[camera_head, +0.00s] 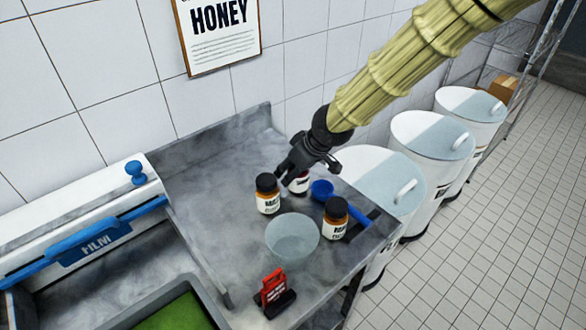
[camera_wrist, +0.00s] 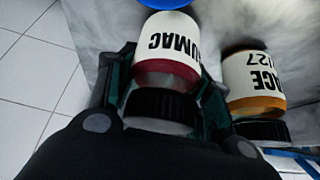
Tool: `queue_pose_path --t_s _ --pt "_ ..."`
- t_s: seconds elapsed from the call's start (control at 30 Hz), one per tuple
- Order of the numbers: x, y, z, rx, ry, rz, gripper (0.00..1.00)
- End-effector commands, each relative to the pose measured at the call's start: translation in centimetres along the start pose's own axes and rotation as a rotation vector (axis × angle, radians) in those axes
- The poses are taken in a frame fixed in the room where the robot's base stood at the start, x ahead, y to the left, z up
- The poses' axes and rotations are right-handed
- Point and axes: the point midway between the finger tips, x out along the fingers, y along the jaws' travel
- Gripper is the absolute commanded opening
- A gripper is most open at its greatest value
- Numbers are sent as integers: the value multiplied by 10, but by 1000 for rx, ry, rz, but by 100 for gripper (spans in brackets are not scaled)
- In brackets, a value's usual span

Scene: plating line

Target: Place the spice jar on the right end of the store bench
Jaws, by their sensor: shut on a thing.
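My gripper (camera_head: 295,172) is shut on a spice jar with a dark red band and black lid (camera_head: 300,184). In the wrist view this sumac jar (camera_wrist: 165,48) sits between both fingers, its label upside down. In the head view the gripper partly hides it, and I cannot tell whether its base touches the grey metal bench (camera_head: 205,185). An amber mace jar (camera_head: 268,194) stands just left of it; it also shows at the right of the wrist view (camera_wrist: 253,80). Another amber jar (camera_head: 335,218) stands near the bench's right edge.
A glass bowl (camera_head: 292,238), a small blue cup (camera_head: 322,189), a blue-handled tool (camera_head: 358,218) and a red sign (camera_head: 273,289) crowd the bench's right end. A film dispenser (camera_head: 90,240) stands left. White lidded bins (camera_head: 408,170) stand right. The bench's back left is clear.

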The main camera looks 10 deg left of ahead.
Motion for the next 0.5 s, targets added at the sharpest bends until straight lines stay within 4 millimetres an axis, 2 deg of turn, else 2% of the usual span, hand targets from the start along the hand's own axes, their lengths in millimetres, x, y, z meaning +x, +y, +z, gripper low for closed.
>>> queue_pose_path --t_s 0.17,0.2,0.3,0.5 --pt "2 0 1 0 0 0 19" --pt "2 0 2 1 0 0 52" --pt "2 0 1 0 0 0 70" --pt "2 0 1 0 0 0 71"
